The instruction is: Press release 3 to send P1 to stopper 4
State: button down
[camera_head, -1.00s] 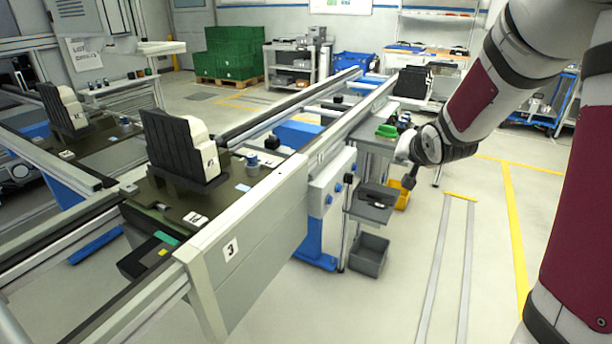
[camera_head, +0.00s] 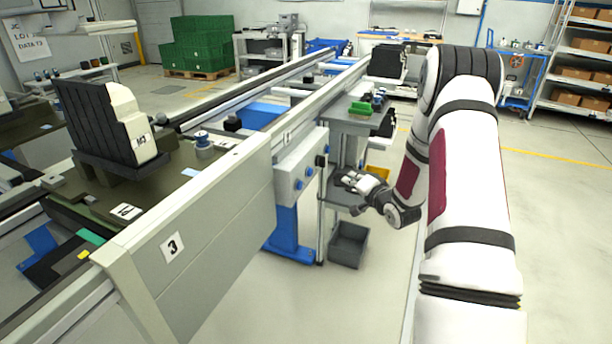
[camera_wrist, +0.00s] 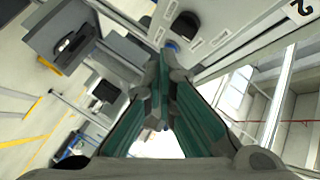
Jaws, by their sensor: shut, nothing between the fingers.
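A pale control box (camera_head: 300,165) with blue buttons (camera_head: 299,184) is fixed to the side of the conveyor, just beyond the panel marked 3 (camera_head: 172,247). My gripper (camera_head: 342,179) is shut and empty, to the right of the box and apart from it in the head view. In the wrist view my fingertips (camera_wrist: 163,62) point toward a blue button (camera_wrist: 172,46) on a pale face; whether they touch it I cannot tell. A dark pallet (camera_head: 185,190) carries a black-and-white part (camera_head: 108,125) on the near conveyor.
A grey shelf (camera_head: 352,125) with green parts (camera_head: 361,108) stands behind my gripper. A grey bin (camera_head: 348,245) is on the floor below, near the blue conveyor leg (camera_head: 290,230). Open floor lies to the right.

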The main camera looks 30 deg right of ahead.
aim_at(310, 172)
dwell(0.3)
jog(key=w+a+b, duration=0.2)
jog(key=w+a, duration=0.3)
jog(key=w, duration=0.2)
jog(key=shift+a, duration=0.25)
jog(key=shift+w+a, duration=0.1)
dwell(1.5)
jog(key=shift+w+a, duration=0.15)
jog(key=shift+w, duration=0.05)
jog(key=shift+w+a+b, duration=0.35)
jog(key=shift+w+b, duration=0.05)
dwell(1.2)
jog(key=shift+s+d, duration=0.55)
jog(key=shift+s, duration=0.15)
jog(key=shift+s+d, duration=0.1)
